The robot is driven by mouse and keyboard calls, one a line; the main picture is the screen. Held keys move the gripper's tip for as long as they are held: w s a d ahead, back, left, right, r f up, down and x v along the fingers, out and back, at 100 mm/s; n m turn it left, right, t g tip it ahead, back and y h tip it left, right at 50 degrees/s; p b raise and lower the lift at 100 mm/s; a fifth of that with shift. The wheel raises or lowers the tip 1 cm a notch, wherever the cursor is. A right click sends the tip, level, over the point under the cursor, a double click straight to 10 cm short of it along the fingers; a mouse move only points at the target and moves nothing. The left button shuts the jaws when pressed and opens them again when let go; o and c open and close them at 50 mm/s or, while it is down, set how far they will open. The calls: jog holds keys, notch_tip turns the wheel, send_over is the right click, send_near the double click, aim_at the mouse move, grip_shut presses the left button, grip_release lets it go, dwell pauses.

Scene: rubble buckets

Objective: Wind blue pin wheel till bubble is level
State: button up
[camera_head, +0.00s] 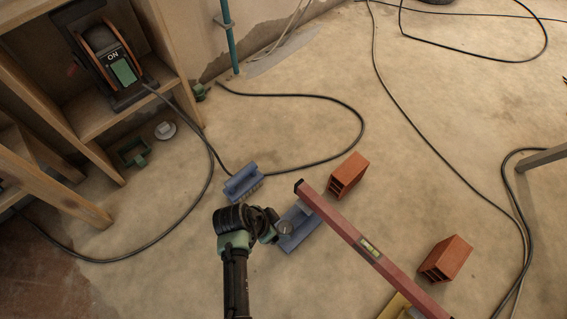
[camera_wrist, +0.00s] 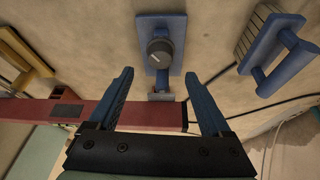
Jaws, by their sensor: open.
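The blue base (camera_head: 301,238) lies on the floor under the raised end of a long red spirit level (camera_head: 340,222). Its round grey knob (camera_wrist: 160,51), with a pale mark on its face, shows in the wrist view. The level's yellow-green vial (camera_head: 370,247) is in view, but the bubble is too small to read. My gripper (camera_wrist: 159,74) is open and empty, its two blue fingers pointing toward the base, with the knob beyond and between the fingertips. In the head view my arm's end (camera_head: 264,224) is just left of the base and partly hides the knob side.
A blue brush (camera_head: 243,184) lies behind my gripper. Two orange hollow bricks (camera_head: 348,174) (camera_head: 446,259) stand right of the level. Black cables (camera_head: 330,97) cross the floor; a wooden shelf (camera_head: 150,95) stands left.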

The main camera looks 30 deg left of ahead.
aim_at(285, 227)
jog(key=b+x, duration=0.4)
jog(key=x, duration=0.2)
jog(key=shift+w+f, duration=0.1)
jog(key=shift+f, duration=0.15)
grip_shut()
jog(key=shift+r+n+p, duration=0.15)
jog(key=shift+n+p, duration=0.15)
jog(key=shift+p, duration=0.15)
